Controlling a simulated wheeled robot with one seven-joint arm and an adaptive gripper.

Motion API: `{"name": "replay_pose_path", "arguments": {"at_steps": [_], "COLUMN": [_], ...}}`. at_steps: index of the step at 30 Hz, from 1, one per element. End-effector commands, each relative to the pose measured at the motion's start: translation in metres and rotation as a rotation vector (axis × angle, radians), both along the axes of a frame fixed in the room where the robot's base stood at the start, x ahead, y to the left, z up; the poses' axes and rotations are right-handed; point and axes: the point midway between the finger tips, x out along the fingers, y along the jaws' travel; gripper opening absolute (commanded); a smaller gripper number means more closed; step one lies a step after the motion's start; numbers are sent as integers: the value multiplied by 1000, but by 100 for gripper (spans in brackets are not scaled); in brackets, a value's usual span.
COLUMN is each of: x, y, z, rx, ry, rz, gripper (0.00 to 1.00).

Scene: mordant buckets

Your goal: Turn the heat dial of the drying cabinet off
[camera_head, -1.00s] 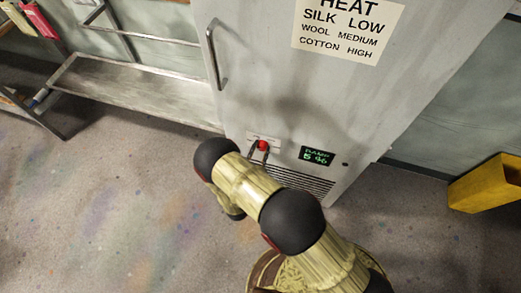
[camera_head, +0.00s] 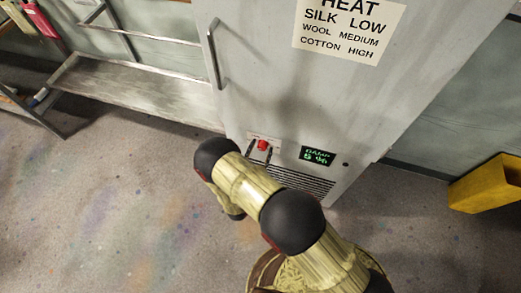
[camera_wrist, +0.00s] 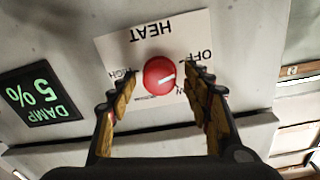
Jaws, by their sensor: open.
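The red heat dial (camera_wrist: 159,75) sits on a white label plate (camera_wrist: 120,50) on the drying cabinet (camera_head: 255,95). The wrist view shows the plate upside down, with HEAT, OFF at the upper right and HIGH at the left; another label is partly hidden by a finger. The dial's white mark points right in that view, a little below OFF. My gripper (camera_wrist: 151,76) is open, with one finger on each side of the dial and gaps between. In the head view the dial (camera_head: 263,145) shows between the fingers.
A green display (camera_head: 317,156) reading DAMP 5 % is beside the dial, above a vent grille (camera_head: 300,180). The cabinet door has a long handle (camera_head: 213,55). A metal bench (camera_head: 140,90) stands left and a yellow bin (camera_head: 485,187) right. The floor between is clear.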

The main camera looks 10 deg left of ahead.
Motion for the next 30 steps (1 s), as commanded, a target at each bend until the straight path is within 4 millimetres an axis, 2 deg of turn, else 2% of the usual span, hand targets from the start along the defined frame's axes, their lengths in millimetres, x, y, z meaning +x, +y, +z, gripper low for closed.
{"name": "replay_pose_path", "arguments": {"at_steps": [4, 7, 21, 25, 30], "x": [-3, -13, -98, -111, -119], "y": [1, 2, 12, 13, 14], "z": [0, 0, -2, -3, -3], "rx": [0, -1, -1, -1, -1], "ry": [0, 1, 0, 1, 0], "rz": [1, 2, 4, 2, 0], "gripper": [49, 49, 49, 49, 49]}}
